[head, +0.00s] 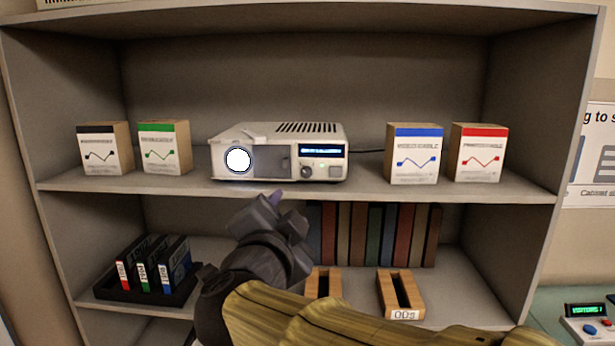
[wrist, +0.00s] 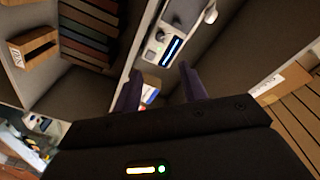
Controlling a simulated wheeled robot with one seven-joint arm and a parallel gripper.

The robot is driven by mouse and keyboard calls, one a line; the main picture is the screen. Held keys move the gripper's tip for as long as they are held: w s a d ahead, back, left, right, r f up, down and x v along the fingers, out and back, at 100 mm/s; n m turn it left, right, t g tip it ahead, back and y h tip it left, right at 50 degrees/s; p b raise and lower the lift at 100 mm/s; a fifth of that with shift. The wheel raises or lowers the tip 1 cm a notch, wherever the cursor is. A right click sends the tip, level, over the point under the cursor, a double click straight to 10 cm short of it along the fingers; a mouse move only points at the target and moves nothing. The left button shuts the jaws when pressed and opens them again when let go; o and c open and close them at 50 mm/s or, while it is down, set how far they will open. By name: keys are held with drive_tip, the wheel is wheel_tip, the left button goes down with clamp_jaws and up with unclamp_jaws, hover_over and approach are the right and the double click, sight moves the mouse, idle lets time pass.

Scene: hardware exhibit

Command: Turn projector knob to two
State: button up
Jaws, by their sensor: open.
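The projector (head: 280,150) is a pale box on the upper shelf with a round white lens at its left. Its front right holds a lit blue display (head: 322,150) with text too small to read. Below the display are a round grey control (head: 306,171) and a pale control (head: 335,171); I cannot tell the knob's setting. My gripper (head: 276,196) is in front of and below the projector, near the upper shelf's front edge, apart from the controls. In the wrist view its two dark fingers (wrist: 157,82) are spread and empty, with the projector's display (wrist: 172,50) beyond them.
Small boxes with black (head: 101,150), green (head: 164,147), blue (head: 413,153) and red (head: 479,152) bands flank the projector. Below are a black tray of cartridges (head: 150,265), books (head: 375,233) and wooden slotted holders (head: 401,293).

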sight(305, 174)
drive_tip(key=w+p, duration=0.2)
drive_tip(key=w, duration=0.3)
drive_tip(key=w+d+p, duration=0.1)
drive_tip(key=w+p, duration=0.2)
drive_tip(key=w, duration=0.2)
drive_tip(key=w+d+p, duration=0.1)
drive_tip(key=w+p, duration=0.1)
drive_tip(key=w, duration=0.4)
drive_tip(key=shift+r, duration=0.1)
drive_tip(key=shift+w+p, duration=0.35)
drive_tip(key=shift+w, duration=0.35)
drive_tip(key=shift+s, duration=0.1)
clamp_jaws()
